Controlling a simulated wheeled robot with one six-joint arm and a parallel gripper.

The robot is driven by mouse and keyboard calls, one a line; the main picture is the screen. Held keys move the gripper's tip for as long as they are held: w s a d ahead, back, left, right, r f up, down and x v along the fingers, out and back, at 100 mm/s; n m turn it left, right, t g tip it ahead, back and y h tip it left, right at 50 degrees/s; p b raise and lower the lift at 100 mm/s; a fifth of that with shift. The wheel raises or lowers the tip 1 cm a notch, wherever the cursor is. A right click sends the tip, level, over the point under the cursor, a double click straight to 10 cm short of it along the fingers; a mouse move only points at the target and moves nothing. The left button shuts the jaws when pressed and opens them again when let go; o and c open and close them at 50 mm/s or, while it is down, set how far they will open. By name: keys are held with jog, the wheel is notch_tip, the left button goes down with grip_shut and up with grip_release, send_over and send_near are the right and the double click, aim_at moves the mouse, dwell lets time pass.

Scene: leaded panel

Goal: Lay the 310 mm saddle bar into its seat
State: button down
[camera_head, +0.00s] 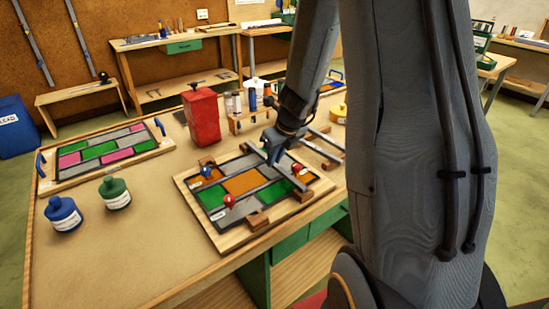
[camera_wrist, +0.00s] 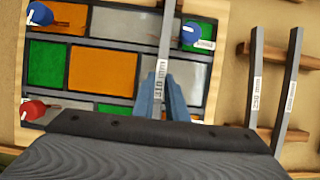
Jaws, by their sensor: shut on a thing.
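My gripper (camera_wrist: 162,95) is shut on the 310 mm saddle bar (camera_wrist: 163,70), a grey bar with a white label. In the wrist view the bar runs up the picture, across the leaded panel (camera_wrist: 71,72) with its orange, green and grey panes. In the head view my gripper (camera_head: 272,152) is above the far part of the panel (camera_head: 213,195), which lies on a wooden board. Wooden blocks (camera_head: 257,221) stand at the board's edges. I cannot tell which block is the bar's seat, or whether the bar touches anything. The fingers and wrist hide the bar's near end.
Blue (camera_wrist: 195,33) and red (camera_wrist: 32,110) knobs stand on the panel. Two more bars, one labelled 250 mm (camera_wrist: 256,90), lie on a wooden rack (camera_wrist: 278,55) to the right. A red container (camera_head: 202,117) and blue (camera_head: 63,213) and green (camera_head: 115,193) bottles stand on the table.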

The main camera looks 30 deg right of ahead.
jog(key=shift+f+b, duration=0.3)
jog(key=shift+f, duration=0.05)
jog(key=c, duration=1.7)
grip_release()
jog(key=p+v, duration=0.2)
jog(key=v, duration=0.5)
jog(key=shift+s+r, duration=0.1)
jog(key=shift+r, duration=0.3)
jog(key=s+a+n+g, duration=0.1)
jog(key=s+a+n, duration=0.3)
jog(key=n, duration=0.7)
jog(key=s+a+n+g, duration=0.1)
jog(key=s+a+n, duration=0.3)
jog(key=s+n, duration=0.3)
jog(key=s+a+n+g, duration=0.1)
jog(key=s+a+n, duration=0.3)
jog(key=n, duration=1.1)
jog(key=shift+s+a+r+n+h, duration=0.1)
jog(key=shift+s+n+h, duration=0.1)
jog(key=shift+s, duration=0.25)
jog(key=shift+s+a+r+n+h, duration=0.1)
jog(key=shift+s+n+h, duration=0.1)
jog(key=shift+s, duration=0.3)
